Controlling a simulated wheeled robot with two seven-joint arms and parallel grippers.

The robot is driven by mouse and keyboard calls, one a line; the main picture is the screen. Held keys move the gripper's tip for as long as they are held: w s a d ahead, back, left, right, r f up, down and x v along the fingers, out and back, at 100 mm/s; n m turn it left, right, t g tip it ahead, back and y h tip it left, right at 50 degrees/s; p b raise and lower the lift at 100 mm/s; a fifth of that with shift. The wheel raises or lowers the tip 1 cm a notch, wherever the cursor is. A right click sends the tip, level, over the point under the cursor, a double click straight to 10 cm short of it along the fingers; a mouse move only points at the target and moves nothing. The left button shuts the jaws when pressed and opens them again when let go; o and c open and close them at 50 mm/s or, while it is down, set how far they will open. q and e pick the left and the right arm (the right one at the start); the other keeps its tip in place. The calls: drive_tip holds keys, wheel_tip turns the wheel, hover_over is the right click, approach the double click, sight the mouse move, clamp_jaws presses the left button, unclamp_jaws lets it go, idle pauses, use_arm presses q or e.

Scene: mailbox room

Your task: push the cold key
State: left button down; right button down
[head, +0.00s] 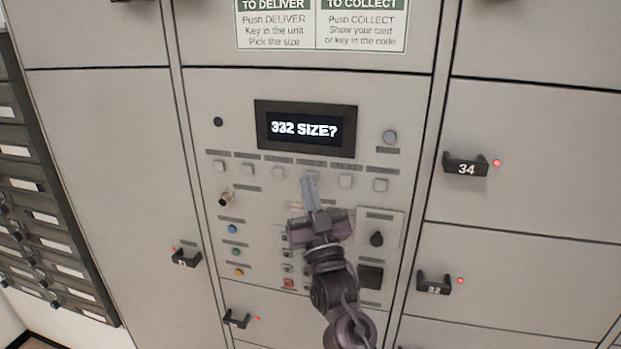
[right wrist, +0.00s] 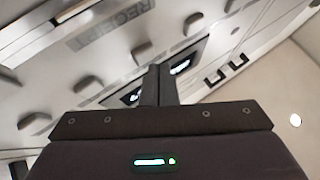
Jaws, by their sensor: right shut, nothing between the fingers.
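A row of several small square pale keys (head: 345,181) runs under the display on the locker panel, with a grey label strip above each. The labels are too small to read, so I cannot tell which is the cold key. The display (head: 304,129) reads "332 SIZE?". My right gripper (head: 309,184) is shut and empty, its fingertips just below or over the fourth key from the left. I cannot tell whether they touch it. In the right wrist view the shut fingers (right wrist: 160,84) point at the panel, with a key (right wrist: 142,48) near them. My left gripper is out of view.
Coloured round buttons, blue (head: 232,229), green and yellow, sit at the lower left of the panel. Black handles (head: 466,164) stick out from the locker doors. My right arm hides part of the keypad.

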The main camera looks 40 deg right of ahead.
drive_tip(key=shift+w+d, duration=0.4)
idle(0.9)
drive_tip(key=shift+s+a, duration=0.55)
drive_tip(key=shift+a, duration=0.05)
drive_tip(key=shift+s+a, duration=1.6)
drive_tip(key=shift+a, duration=0.3)
